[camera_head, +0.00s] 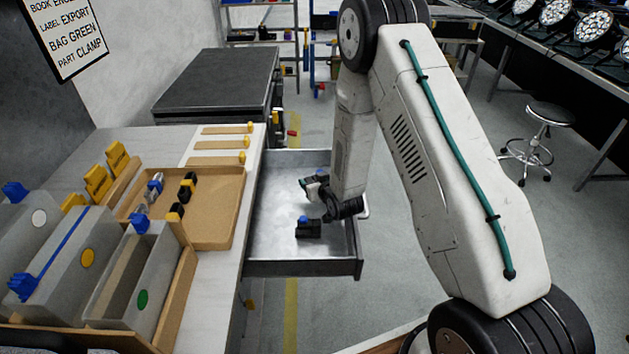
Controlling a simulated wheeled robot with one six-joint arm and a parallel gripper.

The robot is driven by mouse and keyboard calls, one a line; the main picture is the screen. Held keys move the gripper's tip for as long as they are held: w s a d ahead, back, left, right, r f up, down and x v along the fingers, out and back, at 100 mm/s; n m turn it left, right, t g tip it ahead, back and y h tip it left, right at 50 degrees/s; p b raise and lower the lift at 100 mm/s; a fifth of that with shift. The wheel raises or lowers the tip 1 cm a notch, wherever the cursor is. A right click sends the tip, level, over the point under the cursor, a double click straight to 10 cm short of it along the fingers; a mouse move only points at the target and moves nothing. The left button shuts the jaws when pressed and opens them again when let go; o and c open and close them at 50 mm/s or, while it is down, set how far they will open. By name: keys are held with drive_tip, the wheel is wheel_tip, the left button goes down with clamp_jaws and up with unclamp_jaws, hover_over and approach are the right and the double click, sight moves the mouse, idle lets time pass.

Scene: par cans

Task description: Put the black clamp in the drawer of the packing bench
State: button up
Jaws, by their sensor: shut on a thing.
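The packing bench's drawer (285,180) is pulled open, a grey metal box to the right of the bench top. My gripper (309,219) is low over or inside the drawer, reaching down from my arm. It is shut on the black clamp (308,231), a small dark piece with a blue spot at its top. The clamp shows inside the drawer's outline, toward its near side. Whether it touches the drawer floor cannot be told. The fingertips are small and dark and hard to make out against it.
On the bench, a tan tray (215,205) holds several small black-and-yellow and blue pieces. A stool (535,135) stands at the right. The drawer's far part looks empty.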

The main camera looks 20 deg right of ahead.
drive_tip(key=shift+f, duration=0.3)
drive_tip(key=shift+f, duration=0.25)
drive_tip(key=o, duration=1.1)
